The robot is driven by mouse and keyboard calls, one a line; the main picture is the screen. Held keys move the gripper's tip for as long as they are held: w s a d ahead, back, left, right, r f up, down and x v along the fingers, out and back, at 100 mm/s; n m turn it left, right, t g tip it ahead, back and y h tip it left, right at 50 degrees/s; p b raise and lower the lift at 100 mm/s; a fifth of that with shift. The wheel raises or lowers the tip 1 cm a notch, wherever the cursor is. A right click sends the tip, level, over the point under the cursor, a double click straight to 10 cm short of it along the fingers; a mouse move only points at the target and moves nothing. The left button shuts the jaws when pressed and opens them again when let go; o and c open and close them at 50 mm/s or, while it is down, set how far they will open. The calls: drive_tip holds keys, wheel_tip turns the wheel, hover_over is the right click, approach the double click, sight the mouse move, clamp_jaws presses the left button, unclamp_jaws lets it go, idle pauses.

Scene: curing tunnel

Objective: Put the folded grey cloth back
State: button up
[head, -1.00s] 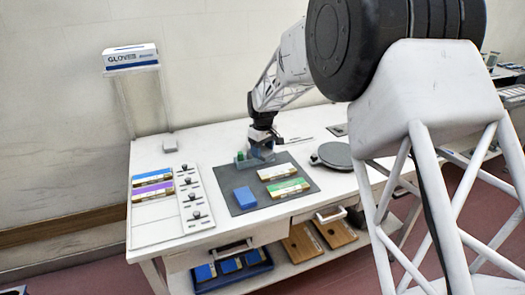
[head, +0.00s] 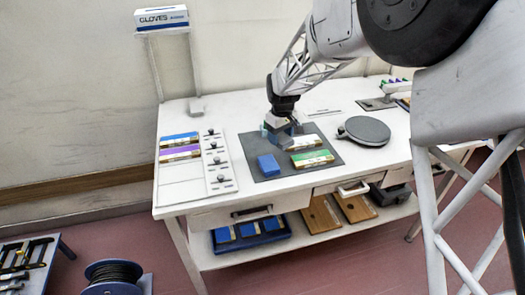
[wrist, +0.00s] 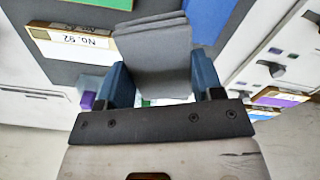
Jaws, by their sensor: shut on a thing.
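The folded grey cloth (wrist: 152,60) shows in the wrist view as a stack of flat grey layers between the two blue fingers. My gripper (wrist: 163,78) is shut on it. In the head view my gripper (head: 278,130) points down over the back left part of the dark grey mat (head: 280,150) on the white bench. The cloth is hard to make out there, and I cannot tell whether it touches the mat.
A blue block (head: 268,165) and a green-topped labelled block (head: 312,158) lie on the mat. A round grey plate (head: 364,131) stands to the right. A strip of black knobs (head: 215,160) and blue and purple labelled blocks are at left. A glove box (head: 162,18) stands behind.

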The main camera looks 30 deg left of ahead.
drive_tip(key=s+d+f, duration=0.1)
drive_tip(key=s, duration=0.6)
drive_tip(key=s+d+f, duration=0.1)
drive_tip(key=s, duration=0.3)
drive_tip(key=shift+d+f, duration=0.35)
drive_tip(key=shift+w+a, duration=0.1)
hover_over(262, 151)
drive_tip(key=shift+w+a+f, duration=0.1)
drive_tip(key=shift+f, duration=0.65)
drive_tip(key=shift+f, duration=1.75)
drive_tip(key=shift+f, duration=0.1)
drive_tip(key=o, duration=0.8)
drive_tip(key=shift+o, duration=0.2)
